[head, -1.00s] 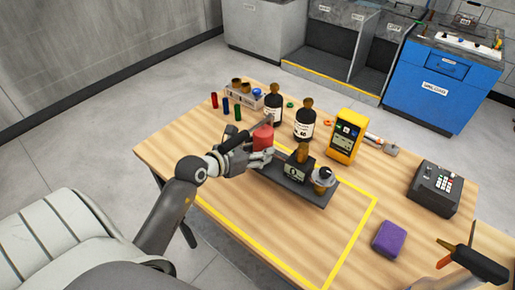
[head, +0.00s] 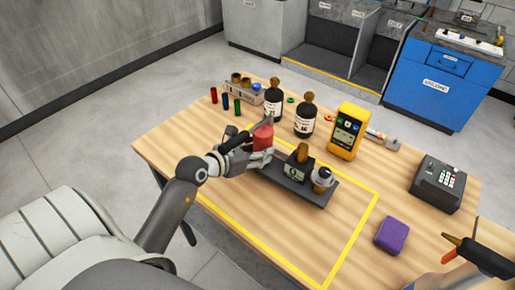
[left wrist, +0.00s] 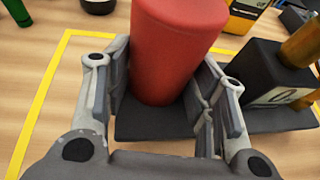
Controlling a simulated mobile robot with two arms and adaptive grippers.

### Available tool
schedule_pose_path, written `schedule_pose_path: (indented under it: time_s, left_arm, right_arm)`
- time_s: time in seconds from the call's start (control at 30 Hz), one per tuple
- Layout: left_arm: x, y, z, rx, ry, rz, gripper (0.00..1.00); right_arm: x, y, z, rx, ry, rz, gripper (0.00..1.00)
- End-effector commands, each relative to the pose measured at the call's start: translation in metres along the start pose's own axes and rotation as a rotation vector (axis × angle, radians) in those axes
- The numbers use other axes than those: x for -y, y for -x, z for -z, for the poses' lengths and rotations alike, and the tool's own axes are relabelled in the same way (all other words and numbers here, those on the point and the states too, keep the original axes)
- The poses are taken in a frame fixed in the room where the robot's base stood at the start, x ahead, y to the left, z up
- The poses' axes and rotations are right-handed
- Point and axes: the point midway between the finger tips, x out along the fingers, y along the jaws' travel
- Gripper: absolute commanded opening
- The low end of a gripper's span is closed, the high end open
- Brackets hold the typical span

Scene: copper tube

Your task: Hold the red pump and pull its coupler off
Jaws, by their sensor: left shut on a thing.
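The red pump (head: 263,138) is a red cylinder at the left end of a dark base plate (head: 312,198). My left gripper (head: 248,156) is shut on it from the near left side. In the left wrist view the red pump (left wrist: 172,50) stands between the two grey fingers, its lower end at the dark plate (left wrist: 150,122). A black block (head: 296,167) with a white label and a brass-coloured top stands on the plate. A silvery fitting (head: 322,179) sits at the plate's right end. I cannot tell which part is the coupler. My right gripper is not clearly in view.
Two dark bottles (head: 275,100) (head: 306,118), a yellow meter (head: 347,132) and a rack (head: 242,90) stand behind. A purple block (head: 391,236) and dark keypad box (head: 437,183) are at right. A black-and-orange tool (head: 480,258) is lower right. The yellow-taped front area is mostly clear.

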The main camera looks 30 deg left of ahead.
Motion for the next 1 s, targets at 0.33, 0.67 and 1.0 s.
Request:
schedule_pose_path:
  time_s: [0.33,0.67,1.0]
  left_arm:
    - [0.000,-0.002,0.000,0.019,0.004,-0.001,0.00]
    - [0.000,-0.005,0.007,0.018,0.005,-0.001,0.00]
    - [0.000,-0.008,0.014,0.019,0.005,-0.001,0.00]
  right_arm:
    - [0.000,-0.006,-0.001,0.000,0.000,0.000,0.49]
    - [0.000,-0.011,-0.001,0.000,0.000,0.000,0.49]
    - [0.000,-0.016,-0.002,0.000,0.000,0.000,0.49]
